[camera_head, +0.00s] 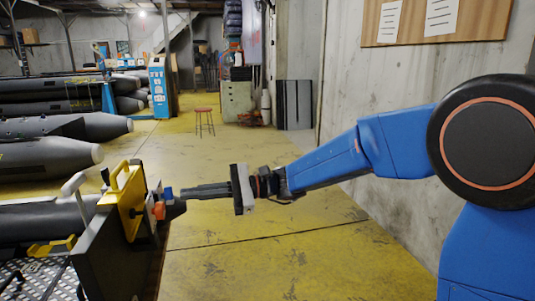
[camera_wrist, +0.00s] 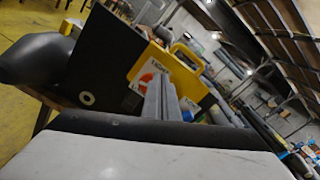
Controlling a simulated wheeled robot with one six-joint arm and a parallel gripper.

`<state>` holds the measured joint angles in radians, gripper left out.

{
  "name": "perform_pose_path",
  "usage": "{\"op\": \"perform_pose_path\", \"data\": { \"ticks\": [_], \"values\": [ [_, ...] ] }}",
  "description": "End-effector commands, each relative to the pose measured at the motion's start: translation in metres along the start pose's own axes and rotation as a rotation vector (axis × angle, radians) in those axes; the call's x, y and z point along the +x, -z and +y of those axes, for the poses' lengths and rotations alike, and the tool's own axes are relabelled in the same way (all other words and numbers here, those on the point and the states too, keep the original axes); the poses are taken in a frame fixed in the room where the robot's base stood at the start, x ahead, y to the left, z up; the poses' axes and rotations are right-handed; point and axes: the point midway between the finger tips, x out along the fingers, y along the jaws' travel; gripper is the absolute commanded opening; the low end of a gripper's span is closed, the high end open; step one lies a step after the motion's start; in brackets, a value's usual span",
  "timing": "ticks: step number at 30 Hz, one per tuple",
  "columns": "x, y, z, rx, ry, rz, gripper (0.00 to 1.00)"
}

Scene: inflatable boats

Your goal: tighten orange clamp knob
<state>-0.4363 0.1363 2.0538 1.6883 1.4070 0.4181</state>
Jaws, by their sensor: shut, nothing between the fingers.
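An orange clamp knob (camera_head: 159,210) sits on the near face of a yellow plate (camera_head: 122,202) at the boat's stern, at the left of the head view. In the wrist view, a small orange patch (camera_wrist: 146,77) shows on a white label, just left of the fingertips. My gripper (camera_head: 184,192) is shut and empty. Its long grey fingers point left at the plate, their tips just right of and slightly above the knob. In the wrist view, the shut fingers (camera_wrist: 160,84) overlap part of the plate. I cannot tell whether the tips touch anything.
A dark transom board (camera_head: 105,255) carries the yellow plate, which has a raised yellow handle (camera_wrist: 187,54). Grey inflatable boats (camera_head: 60,125) lie at the left. A red stool (camera_head: 204,120) stands farther back. The yellow floor (camera_head: 260,255) below my arm is clear.

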Motion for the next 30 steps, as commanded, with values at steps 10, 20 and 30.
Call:
{"op": "perform_pose_path", "data": {
  "ticks": [10,20,30],
  "values": [
    [-0.005,0.0,0.0,0.0,-0.001,-0.001,0.0],
    [-0.014,0.006,0.031,0.002,-0.001,-0.001,0.0],
    [0.011,0.006,0.034,0.001,-0.002,-0.002,0.0]
  ]
}}
